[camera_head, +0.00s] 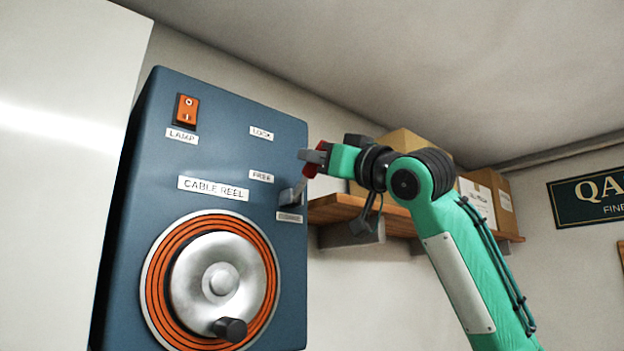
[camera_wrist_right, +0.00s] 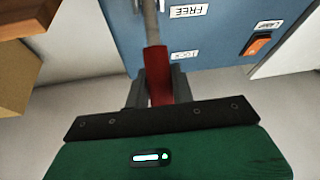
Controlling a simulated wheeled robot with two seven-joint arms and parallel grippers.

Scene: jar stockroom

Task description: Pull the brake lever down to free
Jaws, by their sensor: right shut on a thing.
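The brake lever has a grey shaft (camera_head: 298,190) and a red grip (camera_head: 313,165), on the right side of the blue cable reel panel (camera_head: 225,130). The shaft slants up and outward from its mount above a small label. The grip is level with a spot between the LOCK label (camera_head: 262,133) and the FREE label (camera_head: 261,176), nearer FREE. My right gripper (camera_head: 313,158) is shut on the red grip. In the right wrist view the red grip (camera_wrist_right: 158,70) lies between the two grey fingers. My left gripper is not in view.
A cable reel with a crank knob (camera_head: 231,329) is below the lever. An orange lamp switch (camera_head: 186,110) is at the panel's upper left. A wooden shelf (camera_head: 335,210) with cardboard boxes (camera_head: 487,190) is behind my right arm, close to the wrist in the picture.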

